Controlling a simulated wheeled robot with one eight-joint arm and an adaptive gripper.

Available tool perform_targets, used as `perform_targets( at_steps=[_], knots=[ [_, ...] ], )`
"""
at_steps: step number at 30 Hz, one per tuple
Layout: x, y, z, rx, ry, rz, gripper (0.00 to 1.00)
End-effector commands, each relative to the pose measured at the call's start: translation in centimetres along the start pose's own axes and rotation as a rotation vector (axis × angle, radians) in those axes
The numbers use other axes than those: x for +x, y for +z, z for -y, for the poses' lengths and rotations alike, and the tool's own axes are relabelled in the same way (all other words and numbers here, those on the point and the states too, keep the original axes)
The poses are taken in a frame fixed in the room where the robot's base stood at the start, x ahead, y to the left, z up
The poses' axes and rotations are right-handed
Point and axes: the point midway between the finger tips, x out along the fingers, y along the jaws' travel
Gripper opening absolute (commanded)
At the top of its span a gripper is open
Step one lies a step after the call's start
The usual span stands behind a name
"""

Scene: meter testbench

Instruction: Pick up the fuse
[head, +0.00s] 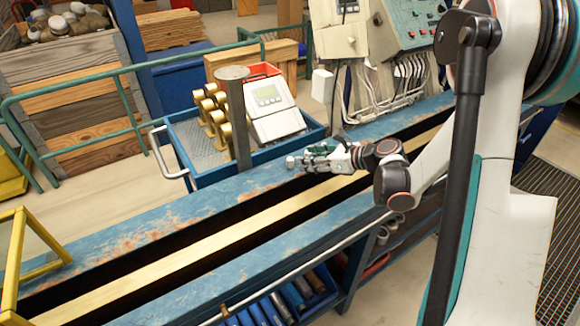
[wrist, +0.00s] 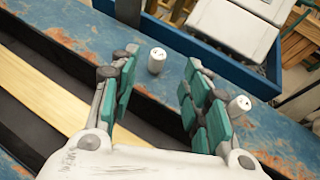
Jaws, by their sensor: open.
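A small whitish cylinder, apparently the fuse (head: 290,162), stands upright on the worn blue bench rail. In the wrist view the same white fuse (wrist: 156,61) is ahead of my gripper (wrist: 158,76), between the lines of its two fingers and near the fingertips. My gripper also shows in the head view (head: 312,158), low over the rail, pointing left toward the fuse. Its teal-padded fingers are apart with nothing held between them. A second similar white cylinder (wrist: 239,104) shows just outside the right finger, partly hidden by it.
A blue tray (head: 191,177) with brass fittings and a white meter (head: 270,105) lies behind the rail. A dark post (head: 237,125) rises beside the tray. A brass-coloured strip (head: 200,253) runs along a dark channel in front. The rail left of the fuse is clear.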

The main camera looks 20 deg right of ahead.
Motion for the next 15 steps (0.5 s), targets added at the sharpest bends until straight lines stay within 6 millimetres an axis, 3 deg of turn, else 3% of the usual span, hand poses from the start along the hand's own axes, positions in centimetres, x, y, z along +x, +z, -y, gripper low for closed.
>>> perform_targets(
  at_steps=[4, 15],
  knots=[
    [2.4, -0.1, 0.0, -0.002, 0.001, -0.001, 0.43],
    [4.9, -0.4, -0.2, -0.002, 0.001, 0.0, 0.43]
  ],
)
